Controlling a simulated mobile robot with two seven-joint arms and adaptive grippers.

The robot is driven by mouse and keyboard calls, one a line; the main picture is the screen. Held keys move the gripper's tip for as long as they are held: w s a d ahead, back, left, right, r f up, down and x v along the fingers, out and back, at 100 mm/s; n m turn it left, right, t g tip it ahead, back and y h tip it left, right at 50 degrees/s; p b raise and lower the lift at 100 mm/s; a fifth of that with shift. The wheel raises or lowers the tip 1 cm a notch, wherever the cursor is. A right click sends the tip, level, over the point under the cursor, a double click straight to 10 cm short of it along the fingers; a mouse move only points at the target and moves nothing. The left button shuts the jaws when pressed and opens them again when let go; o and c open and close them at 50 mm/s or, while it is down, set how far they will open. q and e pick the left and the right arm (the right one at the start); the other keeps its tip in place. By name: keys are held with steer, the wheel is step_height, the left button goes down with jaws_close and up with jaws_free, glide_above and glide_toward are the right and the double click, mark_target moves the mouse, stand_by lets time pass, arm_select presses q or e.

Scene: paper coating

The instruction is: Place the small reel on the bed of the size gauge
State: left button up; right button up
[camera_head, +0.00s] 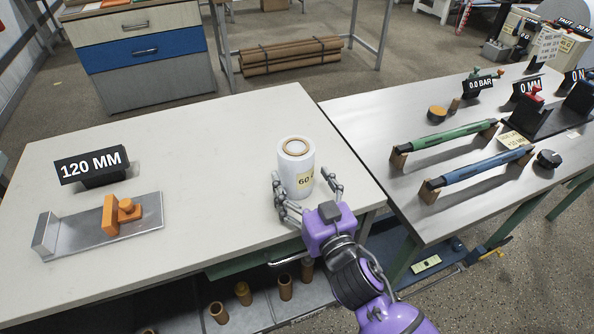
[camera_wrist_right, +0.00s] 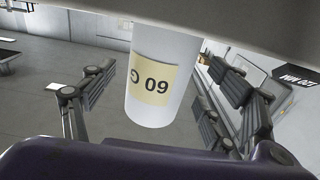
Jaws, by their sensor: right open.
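The small reel (camera_head: 295,160) is a white roll with a brown core and a pale label reading "60". It stands upright near the right front of the white table. My right gripper (camera_head: 308,196) is open, with its fingers on either side of the reel's lower part. In the right wrist view the reel (camera_wrist_right: 162,75) stands between the spread fingers, with gaps on both sides. The size gauge (camera_head: 80,240) lies at the table's left, a grey metal bed with an upright end plate and an orange slider (camera_head: 118,212). My left gripper is not in view.
A "120 MM" display (camera_head: 92,166) stands behind the gauge. The white table (camera_head: 210,140) is clear between gauge and reel. A steel bench (camera_head: 400,220) on the right holds a green roller (camera_head: 447,135) and a blue roller (camera_head: 480,168). Brown cores stand on a shelf below.

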steer(key=v, duration=0.7)
steer(key=shift+b, duration=0.3)
steer(key=shift+s+d+r, duration=0.1)
steer(key=shift+s+d, duration=0.05)
steer(key=shift+s, duration=0.4)
